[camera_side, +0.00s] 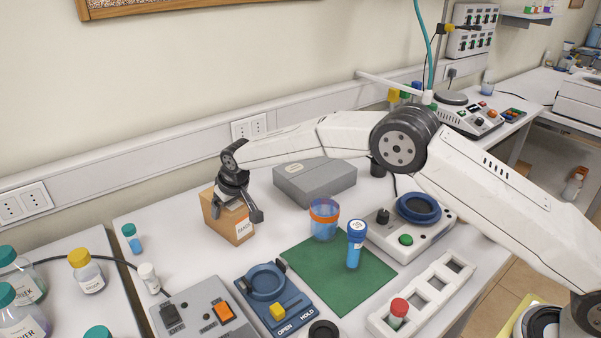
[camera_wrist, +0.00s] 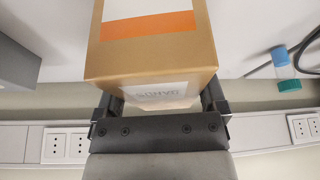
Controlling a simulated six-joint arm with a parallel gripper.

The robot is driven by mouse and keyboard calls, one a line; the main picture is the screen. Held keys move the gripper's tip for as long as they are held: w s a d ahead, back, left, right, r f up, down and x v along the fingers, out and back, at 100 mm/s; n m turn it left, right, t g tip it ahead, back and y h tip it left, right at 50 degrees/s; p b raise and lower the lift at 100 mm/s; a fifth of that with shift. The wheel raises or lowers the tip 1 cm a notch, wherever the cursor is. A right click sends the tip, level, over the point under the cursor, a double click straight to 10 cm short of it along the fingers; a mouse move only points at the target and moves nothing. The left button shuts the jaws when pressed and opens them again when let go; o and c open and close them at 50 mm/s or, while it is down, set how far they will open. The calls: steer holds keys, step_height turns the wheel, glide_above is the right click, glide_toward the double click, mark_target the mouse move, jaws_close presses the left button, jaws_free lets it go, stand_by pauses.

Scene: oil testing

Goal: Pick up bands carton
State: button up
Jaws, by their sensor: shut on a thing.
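The bands carton (camera_side: 229,222) is a brown cardboard box with a white label, at the left back of the white table in the side view. It looks upright. In the wrist view the carton (camera_wrist: 152,55) fills the upper middle, with an orange and white band on one face and a white label reversed near the fingers. My gripper (camera_side: 237,210) comes down over the carton from above, with its fingers on either side. In the wrist view my gripper (camera_wrist: 160,104) is shut on the carton. I cannot tell whether the carton's base touches the table.
A grey box (camera_side: 315,183) stands right of the carton. A green mat (camera_side: 340,275) holds a blue cup with an orange band (camera_side: 324,220) and a blue-capped tube (camera_side: 355,245). A blue clamp device (camera_side: 275,295) sits in front.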

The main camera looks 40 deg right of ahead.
steer(key=shift+r, duration=0.1)
steer(key=shift+r, duration=0.85)
steer(key=v, duration=0.5)
steer(key=s+v, duration=0.1)
steer(key=v, duration=0.2)
steer(key=shift+s+d, duration=0.2)
steer(key=s+d+r, duration=0.2)
steer(key=s+r, duration=0.2)
steer(key=s, duration=0.5)
steer(key=shift+d, duration=0.2)
steer(key=shift+r, duration=0.1)
